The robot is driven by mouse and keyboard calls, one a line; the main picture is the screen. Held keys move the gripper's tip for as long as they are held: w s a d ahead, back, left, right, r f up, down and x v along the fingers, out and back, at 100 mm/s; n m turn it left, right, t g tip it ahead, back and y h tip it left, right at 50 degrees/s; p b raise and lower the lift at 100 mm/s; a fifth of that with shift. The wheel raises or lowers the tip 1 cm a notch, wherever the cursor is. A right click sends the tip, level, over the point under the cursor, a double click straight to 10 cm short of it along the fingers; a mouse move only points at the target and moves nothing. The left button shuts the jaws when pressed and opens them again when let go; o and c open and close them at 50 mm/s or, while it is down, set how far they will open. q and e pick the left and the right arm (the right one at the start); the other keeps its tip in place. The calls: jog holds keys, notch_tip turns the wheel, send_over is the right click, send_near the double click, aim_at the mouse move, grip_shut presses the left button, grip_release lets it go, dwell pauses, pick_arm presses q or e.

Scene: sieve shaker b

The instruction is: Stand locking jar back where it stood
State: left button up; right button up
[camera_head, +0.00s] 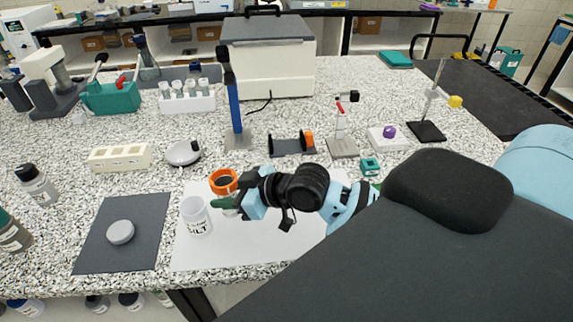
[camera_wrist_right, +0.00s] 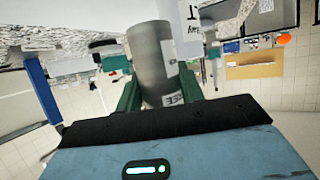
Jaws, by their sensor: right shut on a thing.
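My right gripper (camera_head: 226,204) is at the white mat (camera_head: 215,256) and shut on a grey jar, which I take for the locking jar. In the right wrist view this jar (camera_wrist_right: 152,55) is a grey cylinder with a white label, between the green fingers. In the head view it is mostly hidden by the gripper. An orange ring with a dark inside (camera_head: 223,181) shows just behind the fingers; I cannot tell if it belongs to the held jar. I cannot tell whether the jar touches the mat. My left gripper is not in view.
A white jar marked SILT (camera_head: 195,218) stands close to the left of the gripper. Further left, a grey disc (camera_head: 120,232) lies on a dark mat (camera_head: 95,258). Behind are a grey mouse-like device (camera_head: 183,153), a cream block (camera_head: 120,158) and a blue post (camera_head: 236,110). The mat's front is clear.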

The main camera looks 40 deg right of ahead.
aim_at(232, 178)
jog(key=shift+w+a+r+m+t+h, duration=0.15)
jog(key=shift+m+t+h, duration=0.1)
jog(key=shift+m+h, duration=0.15)
jog(key=shift+w+a+r+m+t+h, duration=0.15)
jog(key=shift+m+t+h, duration=0.1)
jog(key=shift+m+h, duration=0.15)
jog(key=shift+w+d+r+m+t+h, duration=0.1)
jog(key=shift+r+m+t+h, duration=0.1)
jog(key=shift+m+h, duration=0.2)
jog(key=shift+r+m+t+h, duration=0.1)
jog(key=shift+m+t+h, duration=0.1)
jog(key=shift+m+h, duration=0.2)
jog(key=m+h, duration=0.1)
jog(key=d+r+m+h, duration=0.1)
jog(key=r+m+h, duration=0.1)
jog(key=h, duration=0.1)
jog(key=shift+d+m+t, duration=0.4)
jog(key=shift+s+d, duration=0.2)
